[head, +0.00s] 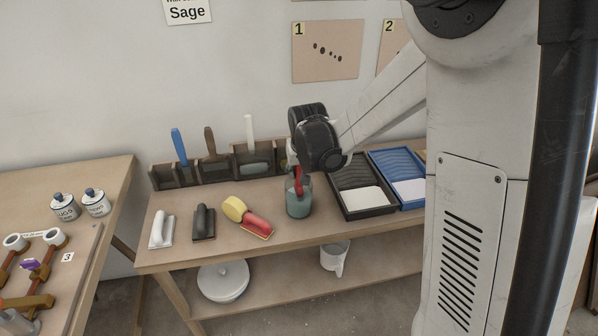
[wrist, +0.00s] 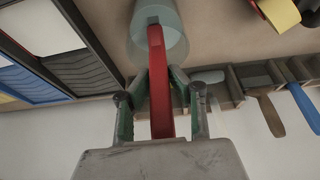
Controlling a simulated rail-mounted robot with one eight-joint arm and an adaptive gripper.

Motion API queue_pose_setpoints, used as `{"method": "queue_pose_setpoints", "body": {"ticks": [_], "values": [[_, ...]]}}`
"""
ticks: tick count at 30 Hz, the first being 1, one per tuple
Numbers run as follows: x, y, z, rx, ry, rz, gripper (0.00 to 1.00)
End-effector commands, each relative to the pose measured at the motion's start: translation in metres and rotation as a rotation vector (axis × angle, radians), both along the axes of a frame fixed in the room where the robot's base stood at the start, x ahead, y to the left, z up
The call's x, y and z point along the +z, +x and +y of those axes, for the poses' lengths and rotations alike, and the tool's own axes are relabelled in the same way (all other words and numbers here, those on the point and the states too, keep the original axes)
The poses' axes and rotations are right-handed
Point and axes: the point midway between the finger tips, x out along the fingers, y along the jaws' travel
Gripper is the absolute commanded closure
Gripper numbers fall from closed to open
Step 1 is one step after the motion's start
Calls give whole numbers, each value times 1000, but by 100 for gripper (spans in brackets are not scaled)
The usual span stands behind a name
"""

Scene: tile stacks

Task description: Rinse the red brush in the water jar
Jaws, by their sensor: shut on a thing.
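The water jar (head: 299,204) is a clear cylinder with bluish-green water, standing on the workbench. The red brush (head: 299,181) is in my gripper, above and at the mouth of the jar in the head view. In the wrist view the red brush (wrist: 159,85) runs between my two fingers, and its far end overlaps the jar (wrist: 172,45). My gripper (wrist: 161,87) is shut on the brush. The arm hides most of the gripper in the head view. The bristles are hard to see, so I cannot tell how deep they sit in the water.
A rack (head: 193,172) behind the jar holds blue, brown and white-handled tools. A black tray (head: 362,186) and a blue tray (head: 399,176) stand right of the jar. A yellow and red tool (head: 247,216), a black float (head: 203,222) and a white float (head: 161,231) lie left.

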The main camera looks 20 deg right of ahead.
Motion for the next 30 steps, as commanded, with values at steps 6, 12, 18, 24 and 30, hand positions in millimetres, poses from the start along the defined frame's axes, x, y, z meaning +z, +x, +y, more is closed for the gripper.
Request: {"method": "queue_pose_setpoints", "body": {"ticks": [6, 12, 18, 24, 30], "values": [[-3, -1, 0, 0, 0, 3, 100], [-3, -1, 0, 0, 0, 3, 100], [-3, -1, 0, 0, 0, 3, 100], [2, -1, 0, 0, 0, 3, 100], [18, -1, 0, 0, 0, 2, 100]]}}
